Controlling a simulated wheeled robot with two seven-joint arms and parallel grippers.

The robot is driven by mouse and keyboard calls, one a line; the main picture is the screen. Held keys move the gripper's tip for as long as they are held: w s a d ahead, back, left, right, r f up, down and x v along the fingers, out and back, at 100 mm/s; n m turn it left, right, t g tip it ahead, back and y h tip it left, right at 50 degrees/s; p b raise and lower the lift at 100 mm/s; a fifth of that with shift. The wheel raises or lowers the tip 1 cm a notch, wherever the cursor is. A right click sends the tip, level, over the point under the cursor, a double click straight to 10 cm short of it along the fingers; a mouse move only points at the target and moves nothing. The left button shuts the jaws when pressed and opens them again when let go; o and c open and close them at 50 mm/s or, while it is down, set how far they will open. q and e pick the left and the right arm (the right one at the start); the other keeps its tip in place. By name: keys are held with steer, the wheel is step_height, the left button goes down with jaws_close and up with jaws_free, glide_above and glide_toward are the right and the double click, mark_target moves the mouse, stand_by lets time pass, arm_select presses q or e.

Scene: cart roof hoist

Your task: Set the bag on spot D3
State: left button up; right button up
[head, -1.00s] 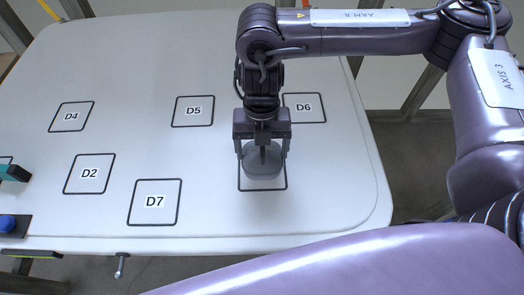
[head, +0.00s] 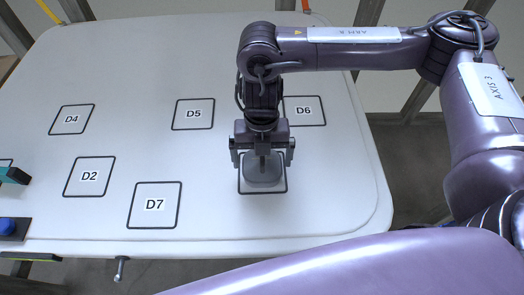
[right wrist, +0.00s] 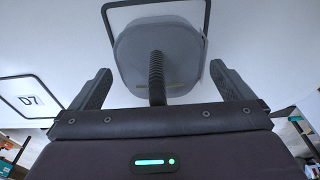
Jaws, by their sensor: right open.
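The bag (head: 263,176) is a grey rounded block with a thin upright dark stem on top. It sits on the white table inside a black-outlined square (head: 286,186), whose label is hidden under it. In the right wrist view the bag (right wrist: 135,58) lies within the outline (right wrist: 206,22), and its ribbed stem stands between my fingers. My right gripper (head: 262,160) is directly above the bag, open, with a finger apart from the stem on each side; it also shows in the right wrist view (right wrist: 160,75). My left gripper is out of view.
Marked spots D6 (head: 304,111), D5 (head: 193,114), D4 (head: 71,120), D2 (head: 89,177) and D7 (head: 154,205) are empty. A teal part (head: 14,175) and a blue button (head: 8,226) are at the left edge. The table's rounded edge (head: 385,205) is to the right.

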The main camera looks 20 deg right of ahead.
steer(key=r, duration=0.4)
steer(key=w+r+b, duration=0.1)
steer(key=r, duration=0.7)
steer(key=shift+w+d, duration=0.25)
steer(key=shift+w, duration=0.1)
